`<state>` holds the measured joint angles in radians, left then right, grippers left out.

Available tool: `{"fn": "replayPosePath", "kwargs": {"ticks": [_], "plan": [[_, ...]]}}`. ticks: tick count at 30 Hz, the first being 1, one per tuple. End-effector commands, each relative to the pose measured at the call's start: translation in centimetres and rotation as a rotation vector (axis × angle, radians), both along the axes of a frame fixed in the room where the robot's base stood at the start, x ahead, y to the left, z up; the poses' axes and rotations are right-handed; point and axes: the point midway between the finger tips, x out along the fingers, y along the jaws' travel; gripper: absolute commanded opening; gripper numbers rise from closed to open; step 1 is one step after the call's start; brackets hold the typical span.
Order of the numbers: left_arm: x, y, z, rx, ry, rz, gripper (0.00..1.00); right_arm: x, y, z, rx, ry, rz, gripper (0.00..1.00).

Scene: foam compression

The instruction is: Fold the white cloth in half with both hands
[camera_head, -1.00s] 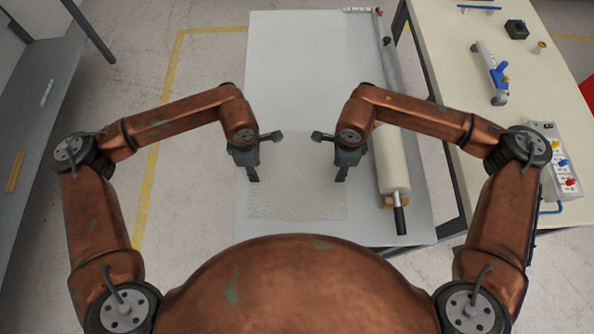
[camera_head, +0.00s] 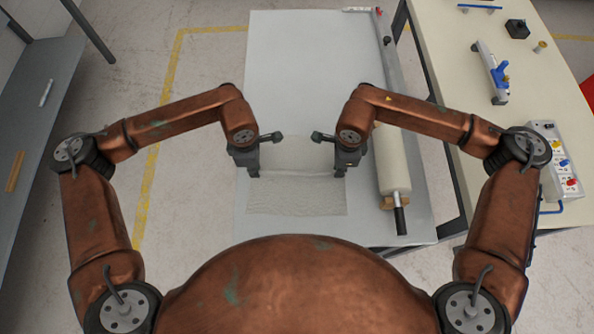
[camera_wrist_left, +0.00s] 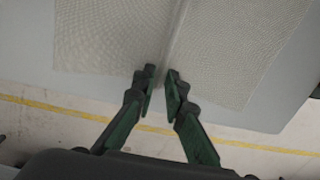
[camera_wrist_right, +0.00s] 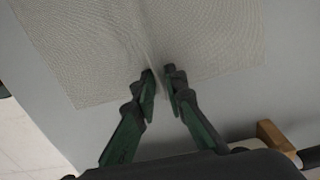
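The white cloth (camera_head: 297,197) lies on the grey-white table top, with a raised crease running across its middle between my two grippers. My left gripper (camera_head: 254,175) is at the cloth's left edge and my right gripper (camera_head: 340,174) at its right edge, both pointing down. In the left wrist view, the cloth (camera_wrist_left: 225,55) rises in a ridge between the close-set fingers (camera_wrist_left: 161,80). In the right wrist view, the cloth (camera_wrist_right: 95,50) is likewise pinched in a ridge between the fingers (camera_wrist_right: 159,78). The pinched bits are partly hidden by the fingertips.
The table (camera_head: 300,65) is bare beyond the cloth. A pale roll (camera_head: 391,160) on a long bar lies along its right side. A cream bench (camera_head: 455,60) with a control box (camera_head: 553,165) stands further right. A grey shelf (camera_head: 40,100) is at the left.

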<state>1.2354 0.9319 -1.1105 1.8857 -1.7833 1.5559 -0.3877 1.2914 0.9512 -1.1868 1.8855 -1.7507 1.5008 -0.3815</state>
Motion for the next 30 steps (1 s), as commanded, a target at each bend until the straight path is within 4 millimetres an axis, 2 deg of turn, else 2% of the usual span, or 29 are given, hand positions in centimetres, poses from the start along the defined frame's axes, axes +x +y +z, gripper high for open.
{"fn": "replayPosePath", "kwargs": {"ticks": [9,30], "plan": [[-0.05,0.03,-0.32,0.001,0.002,0.0,0.0,-0.08,-0.07,-0.39,-0.002,0.003,0.0,0.0],[-0.06,0.03,-0.37,0.001,0.002,0.0,0.0,-0.11,-0.09,-0.49,-0.003,0.004,0.0,0.0]]}}
